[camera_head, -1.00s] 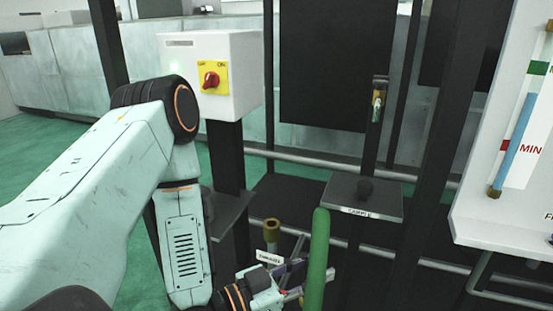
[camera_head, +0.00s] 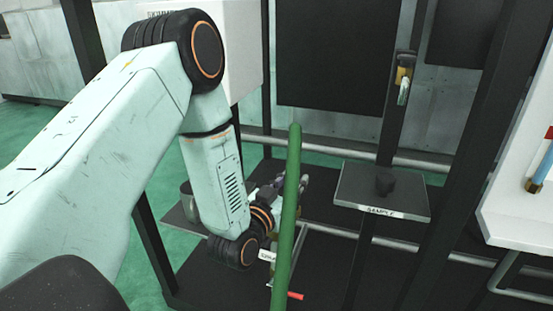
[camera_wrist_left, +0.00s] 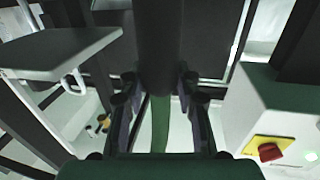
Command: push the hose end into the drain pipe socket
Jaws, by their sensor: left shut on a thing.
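The green hose (camera_head: 287,215) stands nearly upright in front of my left wrist in the head view, with a rounded top. My left gripper (camera_head: 301,183) is partly hidden behind it. In the left wrist view, the fingers (camera_wrist_left: 160,105) are on both sides of the green hose (camera_wrist_left: 160,128), shut on it; a dark, thick length runs upward from there. The drain pipe socket cannot be made out clearly; a small white label (camera_head: 267,255), partly covered by my wrist and the hose, is low in the head view. My right gripper is not in view.
A sample shelf (camera_head: 383,195) with a dark knob stands right of the hose, near dark frame posts. A red lever (camera_head: 295,295) is low beside the hose. A white switch box (camera_wrist_left: 275,115) with a red knob is close at right in the wrist view.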

